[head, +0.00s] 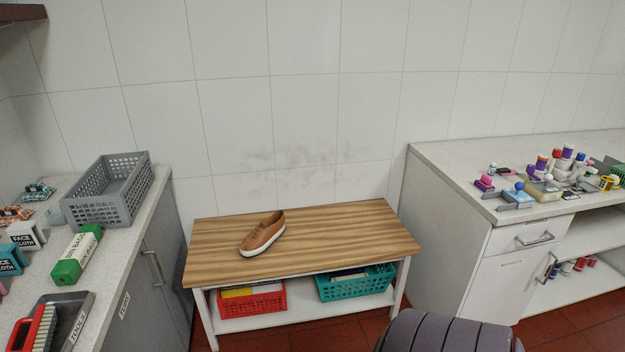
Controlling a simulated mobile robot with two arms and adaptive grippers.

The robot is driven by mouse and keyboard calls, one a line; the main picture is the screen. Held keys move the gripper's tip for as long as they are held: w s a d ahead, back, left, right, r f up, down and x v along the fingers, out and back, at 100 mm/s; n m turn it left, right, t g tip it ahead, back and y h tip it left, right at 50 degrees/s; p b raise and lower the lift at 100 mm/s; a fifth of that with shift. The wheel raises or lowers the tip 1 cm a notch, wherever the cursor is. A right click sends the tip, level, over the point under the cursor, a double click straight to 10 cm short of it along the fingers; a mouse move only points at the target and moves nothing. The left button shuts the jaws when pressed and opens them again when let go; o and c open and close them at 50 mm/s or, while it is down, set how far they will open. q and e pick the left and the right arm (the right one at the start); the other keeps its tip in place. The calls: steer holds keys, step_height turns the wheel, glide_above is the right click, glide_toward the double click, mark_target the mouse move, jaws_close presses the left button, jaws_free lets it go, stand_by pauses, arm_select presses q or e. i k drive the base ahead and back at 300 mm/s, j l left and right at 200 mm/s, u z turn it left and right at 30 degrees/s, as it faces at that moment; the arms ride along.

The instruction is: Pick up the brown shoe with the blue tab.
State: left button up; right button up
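A brown shoe (262,234) with a white sole lies upright on the wooden top of a low bench (340,234), left of the middle. Its toe points down and left, towards the front of the bench. No blue tab can be made out on it from here. Neither of my grippers shows in the head view.
A red basket (252,303) and a teal basket (355,284) stand on the bench's lower shelf. The left counter holds a grey crate (108,190), a green bin bag box (77,256) and a tools tray (72,318). The right counter (450,178) holds many small bottles. The bench top around the shoe is clear.

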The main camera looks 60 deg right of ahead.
mark_target(263, 233)
steer(key=z, duration=1.55)
steer(key=i, duration=0.05)
